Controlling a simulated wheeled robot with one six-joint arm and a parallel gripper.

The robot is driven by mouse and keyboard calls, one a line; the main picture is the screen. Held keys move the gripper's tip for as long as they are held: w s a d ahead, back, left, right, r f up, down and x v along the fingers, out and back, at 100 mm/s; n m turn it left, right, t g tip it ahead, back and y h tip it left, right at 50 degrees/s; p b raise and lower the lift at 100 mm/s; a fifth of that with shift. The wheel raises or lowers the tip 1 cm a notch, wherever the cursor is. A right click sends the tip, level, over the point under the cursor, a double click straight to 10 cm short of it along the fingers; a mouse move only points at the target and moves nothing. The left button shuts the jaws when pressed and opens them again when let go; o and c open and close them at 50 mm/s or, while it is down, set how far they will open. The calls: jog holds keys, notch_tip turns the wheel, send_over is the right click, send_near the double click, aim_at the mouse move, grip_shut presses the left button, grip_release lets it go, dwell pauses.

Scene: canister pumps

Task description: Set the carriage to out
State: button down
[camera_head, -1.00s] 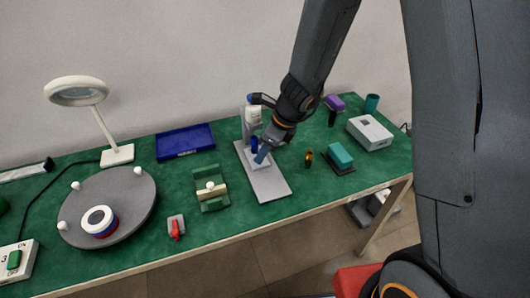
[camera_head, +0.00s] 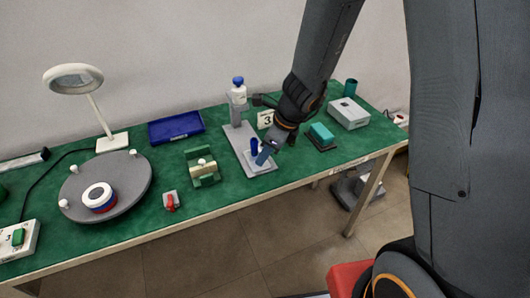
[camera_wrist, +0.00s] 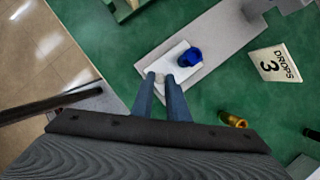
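The pump stand has a long grey base (camera_head: 236,143) with a column at its far end that carries a white bottle with a blue cap (camera_head: 238,82). The pale carriage plate (camera_head: 262,168) sits at the near end of the base, away from the column. A blue cup (camera_head: 254,146) stands on it. In the wrist view the carriage (camera_wrist: 154,63) and blue cup (camera_wrist: 190,57) lie just beyond my fingertips. My gripper (camera_wrist: 160,78) has its fingers on either side of a small pale knob on the carriage and appears closed on it.
A "3 DROPS" sign (camera_head: 265,119) stands right of the base, and a small brass object (camera_wrist: 233,119) lies near my gripper. A teal block (camera_head: 321,132) and white box (camera_head: 348,112) are further right. A green fixture (camera_head: 203,168) stands left.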

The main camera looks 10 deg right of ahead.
jog(key=c, duration=1.7)
grip_release()
jog(key=shift+s+a, duration=0.25)
jog(key=shift+w+d, duration=0.1)
jog(key=shift+d, duration=0.1)
jog(key=p+v, duration=0.1)
jog(key=v, duration=0.6)
jog(key=shift+d+r+p, duration=0.15)
jog(key=shift+r+p, duration=0.2)
jog(key=s+d+r+n+h, duration=0.1)
jog(key=s+d+n, duration=0.2)
jog(key=n, duration=0.5)
jog(key=s+d+r+n+h, duration=0.1)
jog(key=s+d+n, duration=0.2)
jog(key=s+n, duration=0.2)
jog(key=s+d+r+n+g+h, duration=0.1)
jog(key=s+d+n, duration=0.2)
jog(key=n, duration=0.7)
jog(key=shift+s+d+r+n+h, duration=0.1)
jog(key=shift+s+r+n+h, duration=0.25)
jog(key=shift+s, duration=0.3)
